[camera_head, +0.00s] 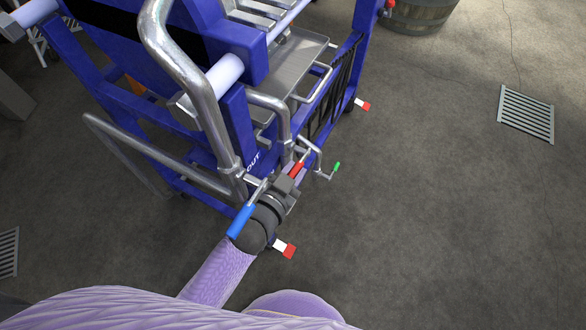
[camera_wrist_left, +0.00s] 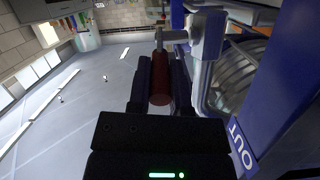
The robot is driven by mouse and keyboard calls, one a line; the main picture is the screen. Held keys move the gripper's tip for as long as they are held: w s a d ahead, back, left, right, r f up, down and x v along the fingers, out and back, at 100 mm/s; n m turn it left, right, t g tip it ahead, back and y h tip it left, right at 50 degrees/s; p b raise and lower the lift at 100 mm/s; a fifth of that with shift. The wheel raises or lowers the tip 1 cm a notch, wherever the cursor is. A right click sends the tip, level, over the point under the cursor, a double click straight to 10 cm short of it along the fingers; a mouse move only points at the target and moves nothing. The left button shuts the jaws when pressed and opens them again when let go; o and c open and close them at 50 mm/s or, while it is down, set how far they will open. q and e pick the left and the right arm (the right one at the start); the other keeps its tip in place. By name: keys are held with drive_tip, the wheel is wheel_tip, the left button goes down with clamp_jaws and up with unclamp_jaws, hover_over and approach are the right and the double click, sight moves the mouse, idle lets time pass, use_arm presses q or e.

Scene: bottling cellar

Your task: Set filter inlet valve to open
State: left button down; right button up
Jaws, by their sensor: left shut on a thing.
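The filter (camera_head: 235,125) is a blue frame with steel pipes, labelled OUT on its near side. A red valve handle (camera_head: 297,168) sits at the end of a steel pipe; it also shows in the wrist view (camera_wrist_left: 160,84). My left gripper (camera_head: 293,177) is shut on this red handle, with one dark finger on each side. A blue handle (camera_head: 241,221) lies just beside my left wrist, and a green handle (camera_head: 336,167) stands out to the right. No label naming the inlet valve is legible. My right gripper is out of view.
Caster feet with red ends (camera_head: 290,250) stick out at the frame's base. A bent steel rail (camera_head: 150,155) runs along the left side. The grey floor to the right is clear, with a drain grate (camera_head: 526,114) and a barrel (camera_head: 420,15) farther off.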

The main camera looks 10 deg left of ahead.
use_arm(q)
drive_tip(key=c, duration=0.6)
unclamp_jaws()
drive_tip(key=shift+o, duration=0.3)
